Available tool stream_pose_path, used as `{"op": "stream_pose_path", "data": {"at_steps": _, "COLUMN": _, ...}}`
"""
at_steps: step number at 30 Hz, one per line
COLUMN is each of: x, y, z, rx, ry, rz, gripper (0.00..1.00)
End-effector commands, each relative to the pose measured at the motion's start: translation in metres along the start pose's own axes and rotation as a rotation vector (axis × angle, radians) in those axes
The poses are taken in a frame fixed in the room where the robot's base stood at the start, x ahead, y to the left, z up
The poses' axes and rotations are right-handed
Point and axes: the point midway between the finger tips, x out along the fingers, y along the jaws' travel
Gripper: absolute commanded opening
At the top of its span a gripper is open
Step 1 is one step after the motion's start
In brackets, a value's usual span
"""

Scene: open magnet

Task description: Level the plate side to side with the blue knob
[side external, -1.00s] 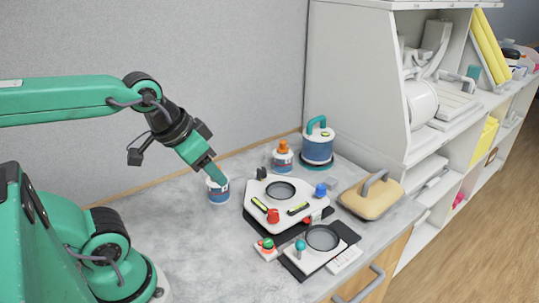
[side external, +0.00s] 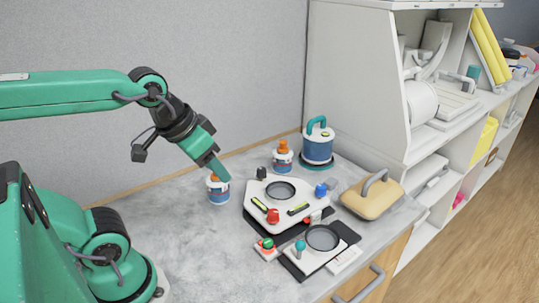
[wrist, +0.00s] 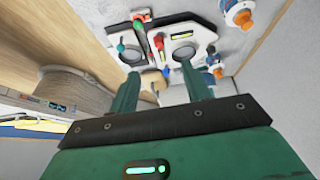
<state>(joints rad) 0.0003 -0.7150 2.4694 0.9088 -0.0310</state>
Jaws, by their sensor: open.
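The white plate (side external: 285,192) stands on a dark base on the grey worktop, with a round dark-rimmed opening in it. The blue knob (side external: 320,190) is at its right corner, a red knob (side external: 272,215) at its front and a black knob (side external: 261,173) at its back left. Two yellow-green level vials (side external: 259,203) lie on the plate; their bubbles are too small to read. My gripper (side external: 225,174) is open and empty, left of the plate and above the worktop, apart from the blue knob. The plate (wrist: 196,40) also shows beyond the fingers in the wrist view.
An orange-capped jar (side external: 218,190) stands just below my gripper, another (side external: 282,158) behind the plate. A blue canister (side external: 318,146) and a tan handled block (side external: 371,197) stand behind and right. A smaller device with a teal-topped lever (side external: 300,246) is in front.

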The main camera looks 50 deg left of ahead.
Motion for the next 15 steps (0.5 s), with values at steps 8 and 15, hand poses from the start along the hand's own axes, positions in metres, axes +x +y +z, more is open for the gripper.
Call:
{"op": "stream_pose_path", "data": {"at_steps": 8, "x": 0.002, "y": 0.002, "z": -0.038, "rx": -0.134, "ry": -0.063, "rz": -0.005, "gripper": 0.48}}
{"op": "stream_pose_path", "data": {"at_steps": 15, "x": 0.013, "y": 0.004, "z": -0.080, "rx": -0.293, "ry": -0.132, "rz": -0.022, "gripper": 0.48}}
